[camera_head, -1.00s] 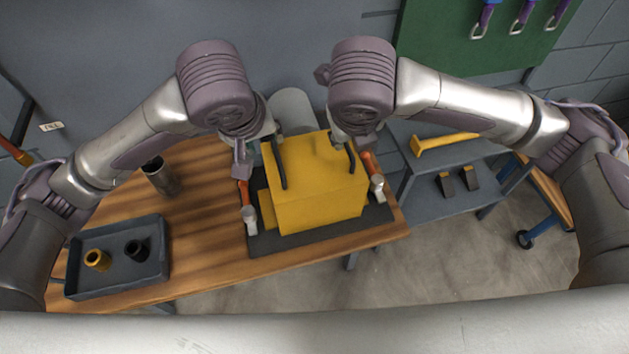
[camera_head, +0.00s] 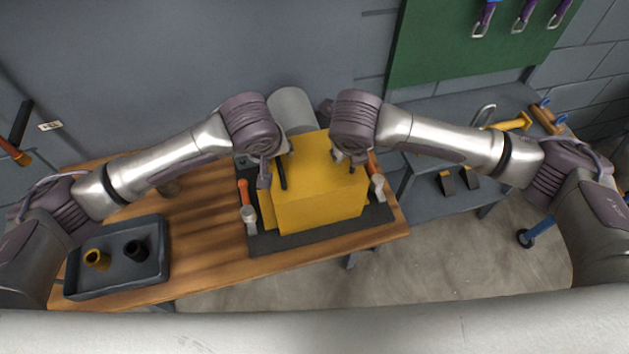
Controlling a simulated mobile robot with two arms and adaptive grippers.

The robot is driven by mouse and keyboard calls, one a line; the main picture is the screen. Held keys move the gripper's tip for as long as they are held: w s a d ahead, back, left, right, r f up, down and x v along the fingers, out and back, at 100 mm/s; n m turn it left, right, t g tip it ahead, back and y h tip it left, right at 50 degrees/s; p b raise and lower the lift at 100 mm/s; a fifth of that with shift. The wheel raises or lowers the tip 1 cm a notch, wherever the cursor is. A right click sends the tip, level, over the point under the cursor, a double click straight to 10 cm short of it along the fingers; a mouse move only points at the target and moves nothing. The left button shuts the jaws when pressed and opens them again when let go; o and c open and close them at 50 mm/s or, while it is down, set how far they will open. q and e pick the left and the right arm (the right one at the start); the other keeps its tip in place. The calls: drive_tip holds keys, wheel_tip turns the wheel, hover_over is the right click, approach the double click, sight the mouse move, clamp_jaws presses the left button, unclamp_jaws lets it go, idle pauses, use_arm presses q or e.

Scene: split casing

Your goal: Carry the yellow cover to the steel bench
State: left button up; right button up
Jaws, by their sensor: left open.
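The yellow cover (camera_head: 318,190) is a boxy casing on a dark mat (camera_head: 290,241) on the wooden table. A black handle (camera_head: 283,174) shows at its left side; the handle on its right side is mostly hidden by my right gripper. My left gripper (camera_head: 272,177) is open beside the left handle; I cannot tell whether it touches it. My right gripper (camera_head: 347,158) is over the cover's right side, its fingers too small and covered to read. The grey steel bench (camera_head: 425,188) stands to the right, past a gap from the table.
A dark tray (camera_head: 150,279) with a yellow and a black ring lies at the table's left. A yellow tool (camera_head: 513,122) and two dark blocks are on the bench. A grey cylinder (camera_head: 293,108) stands behind.

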use_arm(q)
clamp_jaws()
use_arm(e)
clamp_jaws()
use_arm(q)
drive_tip(key=shift+w+r, duration=0.1)
use_arm(e)
drive_tip(key=shift+w+r, duration=0.1)
